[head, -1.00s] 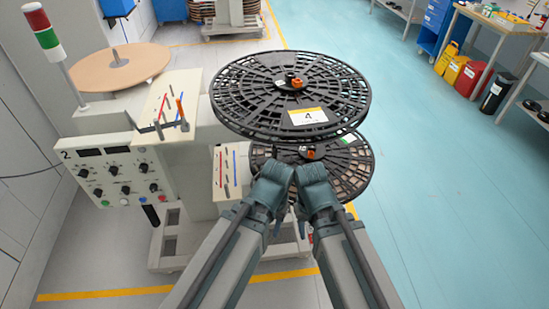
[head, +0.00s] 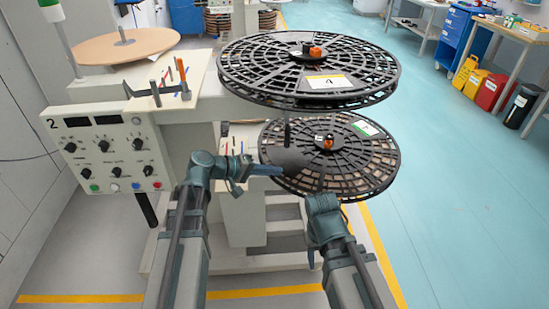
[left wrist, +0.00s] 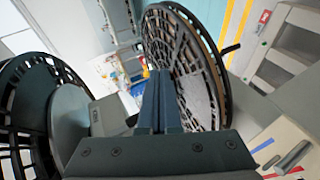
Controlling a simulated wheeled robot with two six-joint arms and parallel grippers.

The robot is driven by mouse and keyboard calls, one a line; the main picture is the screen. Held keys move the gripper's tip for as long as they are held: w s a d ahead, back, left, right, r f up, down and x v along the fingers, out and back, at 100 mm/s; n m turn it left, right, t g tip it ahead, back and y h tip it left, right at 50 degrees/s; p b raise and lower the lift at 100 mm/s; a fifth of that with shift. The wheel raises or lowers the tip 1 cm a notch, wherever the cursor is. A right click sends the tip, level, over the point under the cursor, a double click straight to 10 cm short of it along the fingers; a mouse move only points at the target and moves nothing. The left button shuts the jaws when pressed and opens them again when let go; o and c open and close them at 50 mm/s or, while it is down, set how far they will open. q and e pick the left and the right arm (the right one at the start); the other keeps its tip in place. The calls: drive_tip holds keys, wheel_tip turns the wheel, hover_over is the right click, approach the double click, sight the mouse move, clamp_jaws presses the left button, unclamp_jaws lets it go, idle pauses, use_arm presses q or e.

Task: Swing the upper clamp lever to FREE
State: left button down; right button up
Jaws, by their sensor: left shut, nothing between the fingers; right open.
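The upper black reel (head: 240,75), with a card marked 4, lies above a lower black reel (head: 375,170). An orange and black hub piece (head: 316,51) sits at the upper reel's centre. A short dark rod (head: 287,132) hangs below the upper reel. I cannot tell which part is the clamp lever, and no FREE marking is readable. My left gripper (head: 275,170) is shut and empty, pointing right at the lower reel's near left edge, below the upper reel. Its fingers (left wrist: 160,98) show between two reel shapes in the left wrist view. My right gripper (head: 322,188) is open by the lower reel's front edge.
A control panel (head: 108,150) marked 2 and a cream machine deck (head: 135,77) with upright levers stand at the left. A tan disc (head: 95,48) lies behind. Workbenches and bins are far right. The blue floor at right is clear.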

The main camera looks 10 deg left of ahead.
sight(287, 137)
use_arm(q)
drive_tip(key=w+a+n+t+b, duration=0.2)
drive_tip(key=a+t, duration=0.1)
drive_tip(key=a, duration=0.3)
drive_tip(key=w+a+r+n+t+b, duration=0.1)
drive_tip(key=w+a+n+t+b, duration=0.1)
drive_tip(key=a, duration=0.4)
drive_tip(key=shift+w+a+r+n+t+h+b, duration=0.15)
drive_tip(key=shift+w+r+n+t+h+b, duration=0.2)
drive_tip(key=shift+w+t+b, duration=0.35)
use_arm(e)
wheel_tip(287, 137, down, 7)
drive_tip(key=shift+f, duration=0.15)
use_arm(q)
drive_tip(key=s+d+x, duration=0.2)
drive_tip(key=x, duration=1.1)
drive_tip(key=shift+s+d, duration=0.1)
